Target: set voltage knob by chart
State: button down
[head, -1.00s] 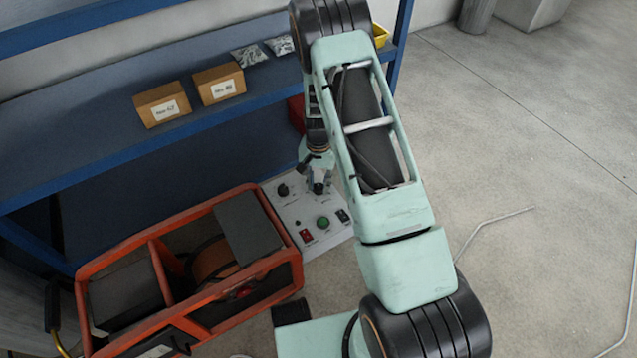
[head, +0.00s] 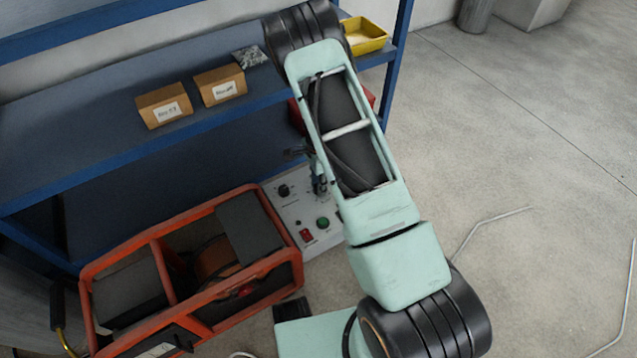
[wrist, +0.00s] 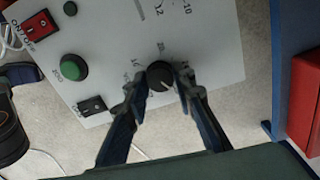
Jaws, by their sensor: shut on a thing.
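A light grey control panel (head: 273,200) stands behind the orange frame and fills much of the wrist view (wrist: 115,45). My gripper (wrist: 161,79) has its two dark fingers on either side of a round black knob (wrist: 160,73), shut on it. Printed numbers ring this knob; most are too blurred to read. A small pale pointer mark faces the lower right in the wrist view. In the head view my gripper (head: 319,184) is partly hidden by my arm. A second black knob (head: 284,190) sits left of it. No readable chart shows.
The panel also bears a red ON/OFF switch (wrist: 42,25), a green button (wrist: 74,67) and a black switch (wrist: 91,105). An orange frame (head: 188,221) is close on the left. Blue shelving (head: 80,140) with boxes stands behind. Open floor lies right.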

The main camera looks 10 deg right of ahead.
jog(key=shift+m, duration=0.5)
jog(key=c, duration=1.6)
grip_release()
jog(key=shift+r, duration=0.1)
notch_tip(320, 180, up, 12)
jog(key=shift+f, duration=0.1)
